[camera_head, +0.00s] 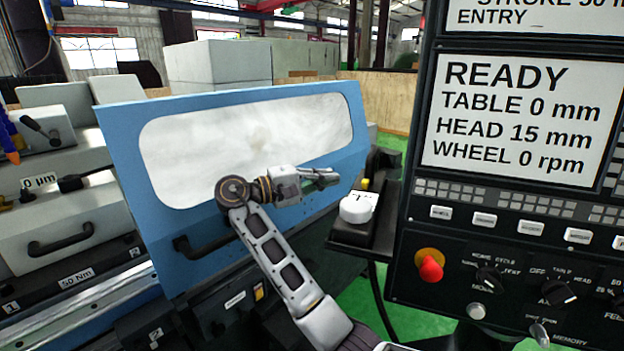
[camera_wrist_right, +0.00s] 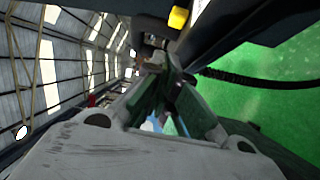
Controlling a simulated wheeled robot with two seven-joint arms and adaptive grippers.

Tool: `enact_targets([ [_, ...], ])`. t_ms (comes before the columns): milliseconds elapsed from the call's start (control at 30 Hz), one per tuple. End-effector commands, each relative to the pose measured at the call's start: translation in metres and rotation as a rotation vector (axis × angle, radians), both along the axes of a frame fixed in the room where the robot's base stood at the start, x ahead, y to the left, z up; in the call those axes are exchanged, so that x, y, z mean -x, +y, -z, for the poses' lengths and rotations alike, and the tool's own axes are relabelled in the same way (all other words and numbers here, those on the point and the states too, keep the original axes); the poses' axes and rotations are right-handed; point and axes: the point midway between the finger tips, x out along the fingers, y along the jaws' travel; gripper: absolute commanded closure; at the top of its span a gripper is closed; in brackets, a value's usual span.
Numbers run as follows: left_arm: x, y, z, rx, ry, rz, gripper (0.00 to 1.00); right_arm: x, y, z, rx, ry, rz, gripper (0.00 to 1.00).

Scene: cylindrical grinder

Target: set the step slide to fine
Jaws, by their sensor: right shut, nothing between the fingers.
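My right gripper (camera_head: 328,178) is in front of the blue door's window, at the door's right side. Its fingers are shut with nothing between them, and they point right. In the right wrist view the closed fingers (camera_wrist_right: 168,85) show at the centre. A white round knob-like part (camera_head: 358,207) sits on a small black box (camera_head: 368,235) to the right of and a little below the fingertips, apart from them. I cannot make out a step slide or its setting in either view. My left gripper is not in view.
The blue door (camera_head: 245,240) with its pale window stands behind my right arm. The control panel (camera_head: 515,230) fills the right side; its screen (camera_head: 520,120) reads READY, and a red button (camera_head: 431,268) sticks out. A dark cable (camera_wrist_right: 240,78) crosses the green floor.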

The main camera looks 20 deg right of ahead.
Motion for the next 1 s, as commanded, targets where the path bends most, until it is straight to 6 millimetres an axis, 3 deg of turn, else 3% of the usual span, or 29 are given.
enact_targets([
  [67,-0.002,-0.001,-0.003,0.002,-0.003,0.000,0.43,0.001,-0.012,-0.001,0.001,-0.002,0.002,1.00],
  [500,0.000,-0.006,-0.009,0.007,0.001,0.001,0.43,0.025,-0.033,-0.001,0.001,0.000,0.000,1.00],
  [1000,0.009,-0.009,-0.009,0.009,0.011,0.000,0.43,0.029,-0.037,0.000,0.000,0.001,-0.001,1.00],
])
